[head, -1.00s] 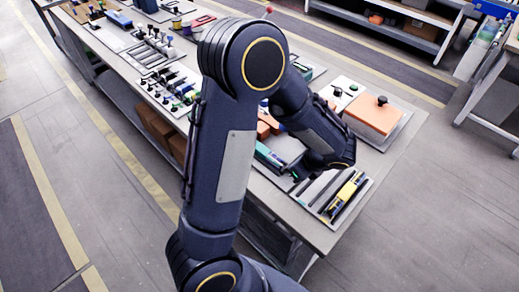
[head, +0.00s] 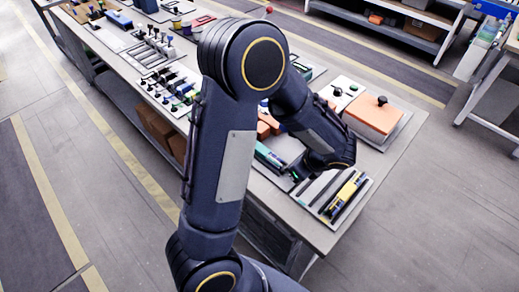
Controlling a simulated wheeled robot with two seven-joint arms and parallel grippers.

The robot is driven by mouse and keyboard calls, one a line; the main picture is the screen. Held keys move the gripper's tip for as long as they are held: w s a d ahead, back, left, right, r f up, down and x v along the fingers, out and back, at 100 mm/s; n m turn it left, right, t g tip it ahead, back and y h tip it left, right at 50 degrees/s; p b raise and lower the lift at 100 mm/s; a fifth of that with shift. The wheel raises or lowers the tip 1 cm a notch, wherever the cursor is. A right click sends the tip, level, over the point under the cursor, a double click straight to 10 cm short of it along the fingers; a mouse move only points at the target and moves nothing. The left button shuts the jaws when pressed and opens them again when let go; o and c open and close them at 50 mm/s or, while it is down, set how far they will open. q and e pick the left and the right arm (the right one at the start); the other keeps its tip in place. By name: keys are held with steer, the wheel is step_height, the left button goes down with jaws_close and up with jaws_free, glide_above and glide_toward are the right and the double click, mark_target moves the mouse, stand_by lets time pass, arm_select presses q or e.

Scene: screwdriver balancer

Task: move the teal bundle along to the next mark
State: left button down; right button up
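One arm of mine, which I take to be the left, rises from the bottom left of centre and bends down to the workbench (head: 385,180). Its wrist is low over the near right end of the bench. Its gripper (head: 298,173) is mostly hidden behind the wrist, so its fingers and any grip cannot be made out. A narrow teal piece (head: 268,156), possibly the bundle, shows just left of the gripper beside a grey tray. Whether they touch is unclear. A board (head: 325,200) with dark bars and a yellow piece lies right of the gripper. No marks can be read.
An orange block (head: 372,113) with a black knob sits on a plate behind the wrist. A white plate (head: 343,90) with dark knobs is beside it. Several tool racks and small parts fill the bench's left side. The bench's right corner is bare.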

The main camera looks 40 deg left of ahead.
arm_select(q)
steer(key=shift+a, duration=0.1)
steer(key=shift+a, duration=0.2)
steer(key=shift+d, duration=0.15)
steer(key=shift+d, duration=0.45)
steer(key=shift+r, duration=0.15)
step_height(320, 180, up, 7)
steer(key=p, duration=0.6)
